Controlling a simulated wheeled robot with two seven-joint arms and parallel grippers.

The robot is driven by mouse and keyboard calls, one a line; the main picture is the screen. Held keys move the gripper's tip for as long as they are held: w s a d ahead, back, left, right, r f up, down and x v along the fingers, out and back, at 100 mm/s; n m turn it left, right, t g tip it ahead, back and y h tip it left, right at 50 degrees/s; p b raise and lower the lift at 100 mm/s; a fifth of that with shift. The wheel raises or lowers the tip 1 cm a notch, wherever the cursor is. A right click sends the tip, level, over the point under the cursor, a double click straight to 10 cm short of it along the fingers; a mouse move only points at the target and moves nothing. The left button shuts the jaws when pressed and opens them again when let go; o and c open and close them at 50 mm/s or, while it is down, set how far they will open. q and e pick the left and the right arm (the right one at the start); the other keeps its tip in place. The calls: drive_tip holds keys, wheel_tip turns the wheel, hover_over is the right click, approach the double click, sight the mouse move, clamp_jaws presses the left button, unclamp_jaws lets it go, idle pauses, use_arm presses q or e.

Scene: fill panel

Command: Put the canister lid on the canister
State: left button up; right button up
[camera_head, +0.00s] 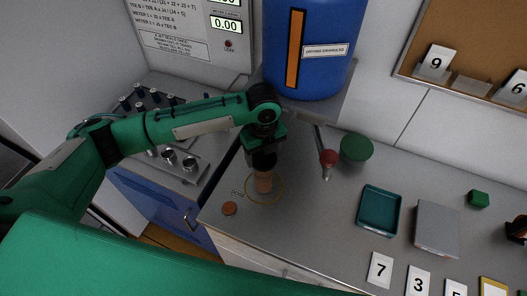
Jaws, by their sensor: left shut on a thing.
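A small tan-orange canister (264,184) stands upright inside a yellow ring marked on the grey counter. My left gripper (263,167) points down over it and is shut on its upper part, hiding its top. A small flat orange-brown disc (229,208), which looks like the canister lid, lies on the counter to the left and nearer than the canister, apart from it. My right gripper is not in view.
A blue drum (309,50) hangs above the counter, with a red-knobbed lever (328,158) below it. A green round piece (356,147), a teal tray (379,210), a grey plate (437,229) and number cards (380,270) lie to the right. The counter's front edge is near the disc.

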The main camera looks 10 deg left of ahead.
sight(263, 154)
use_arm(q)
drive_tip(key=shift+f, duration=0.25)
drive_tip(key=o, duration=1)
drive_tip(key=shift+c, duration=0.2)
drive_tip(key=shift+r, duration=0.1)
wheel_tip(263, 154, up, 13)
drive_tip(key=b, duration=0.4)
drive_tip(key=shift+f, duration=0.2)
